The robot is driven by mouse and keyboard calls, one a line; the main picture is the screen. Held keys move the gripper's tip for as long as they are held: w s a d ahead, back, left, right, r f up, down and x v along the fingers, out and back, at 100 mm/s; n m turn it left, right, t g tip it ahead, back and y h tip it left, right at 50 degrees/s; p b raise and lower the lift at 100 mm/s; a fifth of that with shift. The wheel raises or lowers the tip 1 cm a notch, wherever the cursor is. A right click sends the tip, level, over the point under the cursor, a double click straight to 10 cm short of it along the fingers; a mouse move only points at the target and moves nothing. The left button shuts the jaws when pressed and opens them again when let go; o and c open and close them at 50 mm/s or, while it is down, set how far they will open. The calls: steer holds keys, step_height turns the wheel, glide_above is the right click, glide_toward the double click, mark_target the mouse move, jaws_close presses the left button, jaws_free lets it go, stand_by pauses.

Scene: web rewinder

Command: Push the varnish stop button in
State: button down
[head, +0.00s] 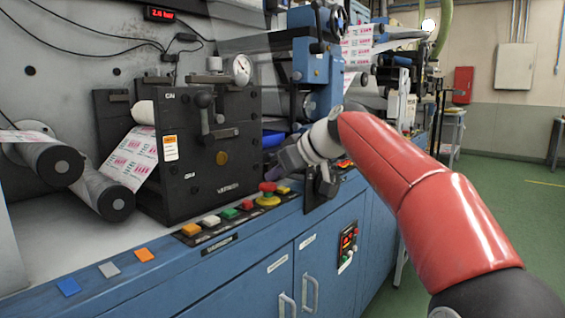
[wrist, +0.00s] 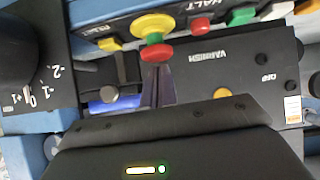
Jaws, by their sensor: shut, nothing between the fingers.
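A red mushroom button (head: 268,186) on a yellow collar stands on the machine's front ledge. In the wrist view its red head (wrist: 156,53) lies just past my fingertips. A flat red button (head: 246,204) sits to its left; it also shows in the wrist view (wrist: 200,25). The word VARNISH (wrist: 208,52) is on the black panel behind these buttons. I cannot read which button is marked stop. My gripper (head: 269,171) is shut and empty, just above the mushroom button. Its fingertips (wrist: 156,69) look very close to the red head; I cannot tell whether they touch.
Green (head: 229,213), white (head: 211,221) and orange (head: 191,229) buttons run left along the ledge, and a yellow button (head: 283,189) is to the right. The black varnish unit (head: 205,155) rises behind. Blue cabinet doors (head: 265,290) are below. Green floor lies open to the right.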

steer(key=shift+f, duration=0.25)
